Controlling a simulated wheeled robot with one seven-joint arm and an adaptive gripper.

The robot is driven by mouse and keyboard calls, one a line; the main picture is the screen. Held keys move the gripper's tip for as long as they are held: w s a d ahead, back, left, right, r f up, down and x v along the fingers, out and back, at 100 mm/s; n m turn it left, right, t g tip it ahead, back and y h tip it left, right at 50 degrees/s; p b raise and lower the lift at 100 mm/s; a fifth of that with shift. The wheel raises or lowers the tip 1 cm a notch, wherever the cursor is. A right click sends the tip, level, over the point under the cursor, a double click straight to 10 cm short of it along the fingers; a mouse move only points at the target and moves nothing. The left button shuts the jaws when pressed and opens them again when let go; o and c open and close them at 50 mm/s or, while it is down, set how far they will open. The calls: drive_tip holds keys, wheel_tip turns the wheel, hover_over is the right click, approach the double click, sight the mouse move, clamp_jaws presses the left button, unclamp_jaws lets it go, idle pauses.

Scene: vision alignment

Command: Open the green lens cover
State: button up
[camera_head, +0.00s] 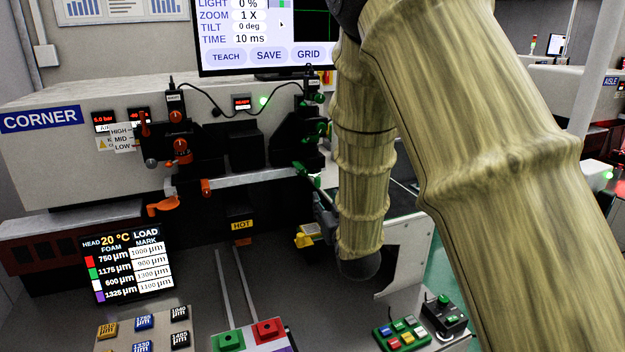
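Green parts sit on the right camera unit of the machine, just left of my arm. The lowest green piece (303,169), at the unit's lower end, looks like the green lens cover; its far side runs close to my arm. Whether it is open or shut is too small to tell. Green knobs (316,131) sit above it. My arm comes down from the top right and covers the area right of the unit. A dark grey part that looks like my gripper (325,216) shows at the arm's left edge, below the green piece. Its fingers are mostly hidden and I see nothing held.
A matching left unit has orange knobs (181,150) and an orange cover (165,206). A monitor (262,35) stands above. A HOT-labelled part (241,225), a yellow piece (304,240) and a button box (402,334) are below. Two rails cross the grey bench (190,270).

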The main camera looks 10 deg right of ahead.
sight(319, 183)
drive_tip(key=w+p, duration=0.1)
drive_tip(key=w, duration=0.9)
drive_tip(key=shift+w+r+p, duration=0.2)
drive_tip(key=shift+w+p, duration=0.15)
drive_tip(key=shift+d, duration=0.1)
clamp_jaws()
